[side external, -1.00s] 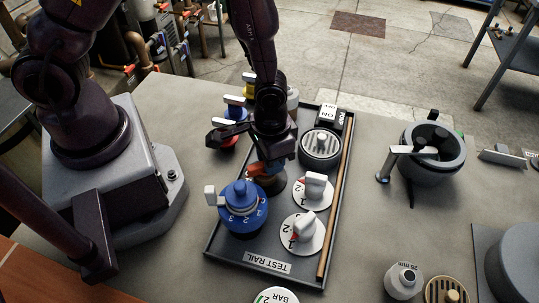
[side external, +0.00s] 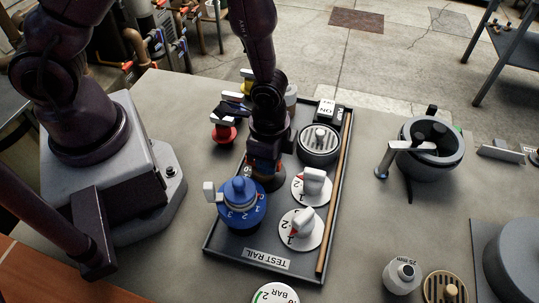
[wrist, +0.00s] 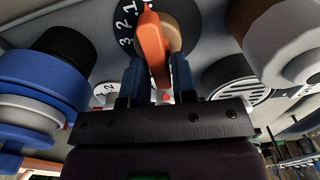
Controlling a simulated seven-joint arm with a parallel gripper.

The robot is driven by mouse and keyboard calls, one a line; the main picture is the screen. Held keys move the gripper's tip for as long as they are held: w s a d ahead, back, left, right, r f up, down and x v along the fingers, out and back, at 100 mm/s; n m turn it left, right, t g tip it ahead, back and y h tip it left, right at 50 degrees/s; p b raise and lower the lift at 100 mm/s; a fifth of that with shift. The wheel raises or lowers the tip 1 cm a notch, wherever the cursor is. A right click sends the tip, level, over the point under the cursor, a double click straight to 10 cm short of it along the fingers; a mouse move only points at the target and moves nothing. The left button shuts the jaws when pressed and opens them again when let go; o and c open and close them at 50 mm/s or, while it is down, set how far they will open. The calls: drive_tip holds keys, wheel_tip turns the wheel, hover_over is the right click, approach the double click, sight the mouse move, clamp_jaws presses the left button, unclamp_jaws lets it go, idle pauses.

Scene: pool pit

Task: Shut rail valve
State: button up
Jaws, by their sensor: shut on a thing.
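A valve with an orange lever (wrist: 152,45) stands on the dark tray labelled TEST RAIL (side external: 268,259). Its round dark dial (wrist: 124,36), marked 1, 2 and 3, shows in the wrist view. The lever's far end lies close to the 1. My gripper (wrist: 157,80) is shut on the orange lever, with one blue finger on each side. In the side view my gripper (side external: 264,165) points down over the middle of the rail and mostly hides this valve.
A blue valve (side external: 240,205) is close on the front left, and two white dials (side external: 301,232) (side external: 311,186) are on the right. A grey slotted knob (side external: 319,142) is behind. A red-based valve (side external: 223,134) stands left. A grey pot-shaped fixture (side external: 432,155) stands farther right.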

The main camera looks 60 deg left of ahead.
idle(0.4)
drive_tip(key=o, duration=0.8)
drive_tip(key=shift+c, duration=0.2)
drive_tip(key=shift+r, duration=0.1)
wheel_tip(320, 180, up, 13)
